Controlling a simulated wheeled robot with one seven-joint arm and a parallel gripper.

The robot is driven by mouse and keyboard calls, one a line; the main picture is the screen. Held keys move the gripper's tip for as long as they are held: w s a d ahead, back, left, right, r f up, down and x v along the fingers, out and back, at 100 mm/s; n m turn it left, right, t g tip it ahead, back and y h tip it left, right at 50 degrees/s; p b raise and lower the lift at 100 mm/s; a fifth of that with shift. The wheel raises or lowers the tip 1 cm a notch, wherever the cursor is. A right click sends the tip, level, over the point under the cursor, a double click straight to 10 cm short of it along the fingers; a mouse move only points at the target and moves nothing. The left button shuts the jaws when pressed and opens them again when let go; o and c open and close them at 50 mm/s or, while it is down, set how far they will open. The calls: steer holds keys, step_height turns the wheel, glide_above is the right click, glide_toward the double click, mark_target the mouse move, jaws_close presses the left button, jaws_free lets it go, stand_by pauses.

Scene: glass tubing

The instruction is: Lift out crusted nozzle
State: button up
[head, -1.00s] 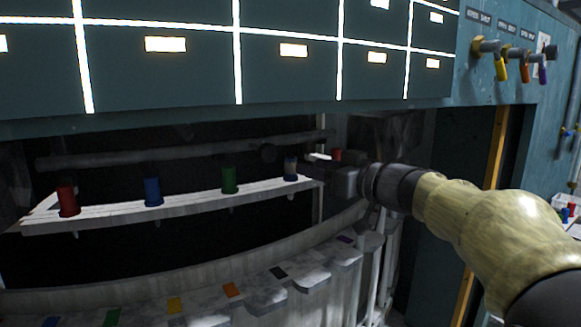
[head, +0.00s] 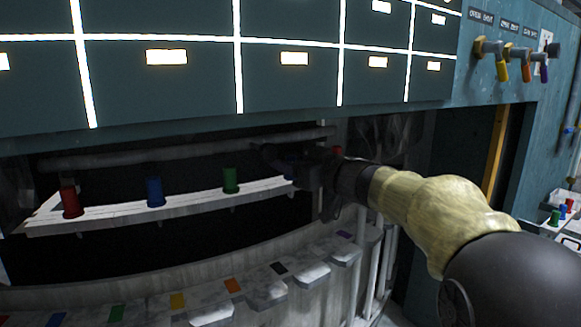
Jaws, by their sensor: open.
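A greyish, crusted-looking nozzle with a dark blue base (head: 290,178) stands near the right end of the pale shelf (head: 110,218). Only a sliver of its base shows, as my gripper (head: 276,160) hides the rest. My gripper is open, with its fingers reaching left at the height of the nozzle's upper part. I cannot tell whether the fingers are around it or in front of it. Red (head: 71,200), blue (head: 155,191) and green (head: 230,180) nozzles stand upright on the shelf to the left. Part of another red nozzle (head: 337,152) shows behind my wrist.
A grey pipe (head: 150,158) runs behind and above the shelf. The dark panel's lower edge (head: 180,120) hangs over the opening. Below is a curved ledge with colour-marked blocks (head: 313,275). Coloured valve handles (head: 502,70) are at the upper right.

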steer(key=shift+s, duration=0.1)
steer(key=shift+c, duration=0.3)
jaws_close()
steer(key=shift+r, duration=0.2)
